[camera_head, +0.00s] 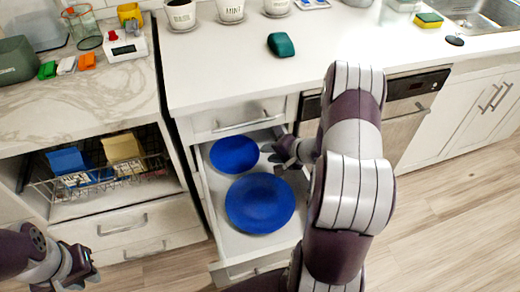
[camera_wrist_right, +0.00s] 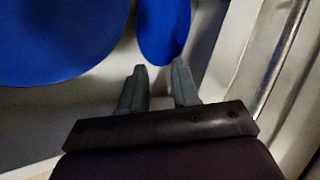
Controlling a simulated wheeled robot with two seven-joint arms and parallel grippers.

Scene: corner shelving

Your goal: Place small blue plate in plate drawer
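The small blue plate (camera_head: 234,154) lies in the back part of the open plate drawer (camera_head: 222,240). A larger blue plate (camera_head: 260,203) lies in front of it in the same drawer. My right gripper (camera_head: 272,154) is inside the drawer, at the right edge of the small plate. In the right wrist view my right gripper (camera_wrist_right: 159,70) is open, its two fingers apart, with the rim of the small plate (camera_wrist_right: 163,28) at or just beyond the fingertips; contact cannot be told. My left gripper (camera_head: 84,266) is low at the left, away from the plates; its finger opening is unclear.
A wire rack (camera_head: 100,176) with a blue and a tan item sits in the left cabinet. The counter (camera_head: 220,65) above the drawer holds labelled pots and a teal object (camera_head: 281,44). The drawer's right wall is close to my right gripper. Floor is open at right.

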